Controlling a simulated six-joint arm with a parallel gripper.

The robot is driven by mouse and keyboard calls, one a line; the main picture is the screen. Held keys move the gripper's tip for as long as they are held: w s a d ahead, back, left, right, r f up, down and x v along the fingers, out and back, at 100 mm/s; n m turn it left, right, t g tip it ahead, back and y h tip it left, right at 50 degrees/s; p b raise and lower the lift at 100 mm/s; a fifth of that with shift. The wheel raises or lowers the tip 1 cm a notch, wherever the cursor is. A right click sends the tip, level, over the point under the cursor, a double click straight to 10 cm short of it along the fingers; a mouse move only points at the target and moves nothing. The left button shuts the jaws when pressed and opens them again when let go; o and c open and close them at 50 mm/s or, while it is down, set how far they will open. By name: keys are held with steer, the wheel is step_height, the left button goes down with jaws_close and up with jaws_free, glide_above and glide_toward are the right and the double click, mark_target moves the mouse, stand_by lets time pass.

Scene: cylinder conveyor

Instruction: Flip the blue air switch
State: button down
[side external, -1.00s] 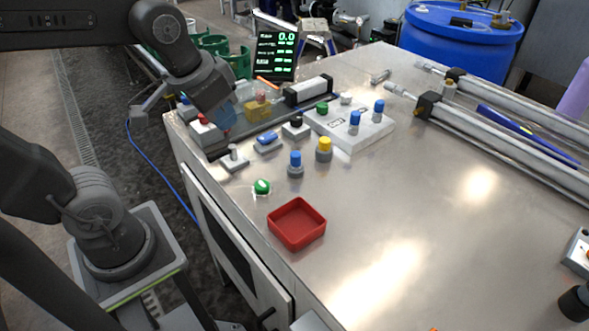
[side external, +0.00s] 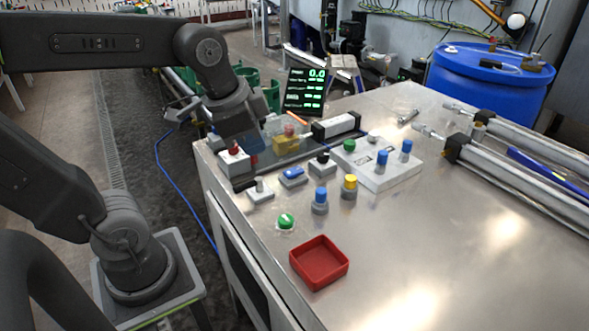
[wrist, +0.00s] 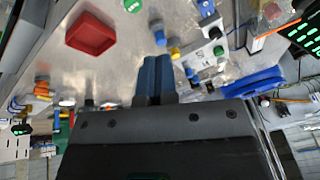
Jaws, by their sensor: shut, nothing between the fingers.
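The blue rocker switch (side external: 292,174) sits on a small grey base near the left part of the metal table. It also shows near the top of the wrist view (wrist: 206,8). My gripper (side external: 254,146) is above the table's back left corner, behind and left of the switch and apart from it. In the wrist view its two blue fingers (wrist: 156,62) lie side by side, shut and empty. My gripper's body partly hides the corner in the side view.
A red-button box (side external: 234,158), a lever block (side external: 260,193), a black knob (side external: 322,163), a blue knob (side external: 320,201) and a yellow knob (side external: 349,187) crowd the area around the switch. A red tray (side external: 319,278) sits in front. The right middle of the table is clear.

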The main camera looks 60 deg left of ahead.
steer(key=w+a+r+m+g, duration=0.1)
steer(key=w+a+m+g, duration=0.15)
steer(key=w+m, duration=0.25)
steer(key=m+g, duration=0.2)
steer(key=m, duration=0.6)
glide_above(290, 173)
steer(key=shift+w+f, duration=0.1)
steer(key=shift+f, duration=0.2)
steer(key=shift+f, duration=0.1)
step_height(290, 173, down, 14)
steer(key=shift+r, duration=0.1)
